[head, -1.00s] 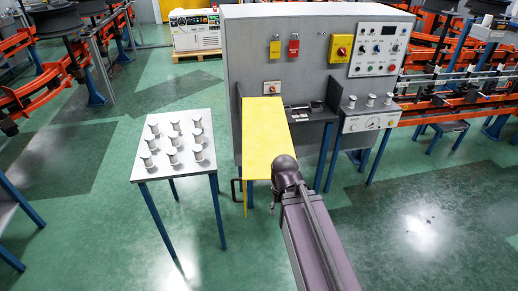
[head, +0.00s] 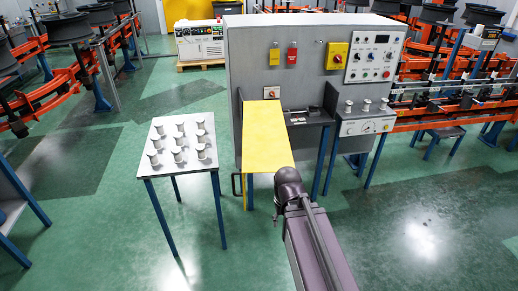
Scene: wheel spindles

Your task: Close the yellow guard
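The yellow guard (head: 265,135) is a flat yellow panel that sticks out from the front of the grey machine cabinet (head: 250,60), left of a dark work shelf (head: 308,117). A black handle (head: 236,185) shows at its lower left side. My arm reaches in from the bottom, and its dark rounded wrist joint is at the guard's near right corner. My gripper itself is hidden beyond the wrist and guard, so I cannot see its fingers or whether it touches the handle.
A small table (head: 152,169) with several pale spindles (head: 179,140) stands left of the guard. Green floor is clear in front and between the table and guard.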

